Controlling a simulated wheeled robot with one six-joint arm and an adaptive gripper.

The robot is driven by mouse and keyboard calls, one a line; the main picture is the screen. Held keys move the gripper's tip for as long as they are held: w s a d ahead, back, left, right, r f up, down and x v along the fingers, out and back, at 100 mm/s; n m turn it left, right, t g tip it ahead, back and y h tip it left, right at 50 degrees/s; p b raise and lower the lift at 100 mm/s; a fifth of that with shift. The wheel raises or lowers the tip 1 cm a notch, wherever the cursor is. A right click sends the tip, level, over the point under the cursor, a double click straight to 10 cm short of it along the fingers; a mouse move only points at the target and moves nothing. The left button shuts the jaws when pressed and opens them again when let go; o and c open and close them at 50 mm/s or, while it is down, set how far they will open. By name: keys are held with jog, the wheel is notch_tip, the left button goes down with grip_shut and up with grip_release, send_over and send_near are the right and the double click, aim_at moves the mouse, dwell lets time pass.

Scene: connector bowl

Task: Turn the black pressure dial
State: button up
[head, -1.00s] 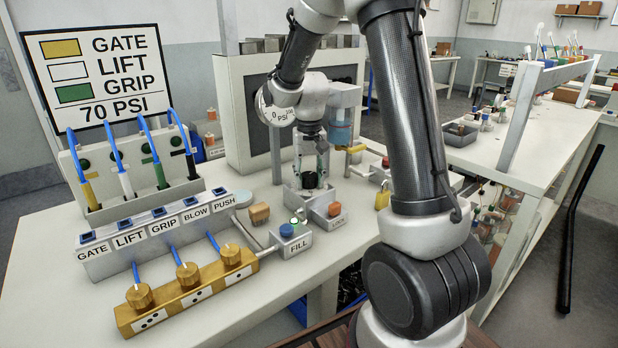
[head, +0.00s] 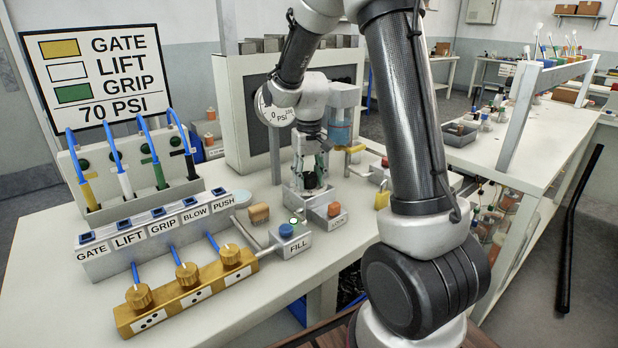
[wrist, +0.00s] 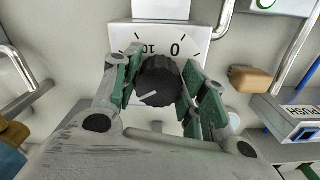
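The black pressure dial (wrist: 160,82) is a ribbed knob with a white pointer line, which points to the lower left in the wrist view. It stands on a white plate (wrist: 150,36) marked 0 and 10, with further digits hidden. My gripper (wrist: 163,90) has its green-padded fingers on both sides of the knob, close against it, and looks shut on it. In the head view, my gripper (head: 311,165) points down over the dial (head: 310,181), partly hiding it.
A FILL box (head: 290,241) with a blue button and a box with an orange button (head: 333,214) stand in front of the dial. A wooden block (head: 259,213) lies to the left. A labelled switch row (head: 160,227) and brass manifold (head: 187,290) fill the left bench.

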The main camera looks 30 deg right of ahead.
aim_at(309, 175)
jog(key=o, duration=0.3)
notch_tip(309, 175, up, 12)
dwell(0.5)
dwell(0.3)
jog(key=s+r+t, duration=0.2)
jog(key=s, duration=1)
jog(key=s+r+t, duration=0.1)
jog(key=s+t, duration=0.1)
jog(key=s, duration=1.1)
jog(key=shift+d+r+n, duration=0.2)
jog(key=shift+r+n, duration=0.2)
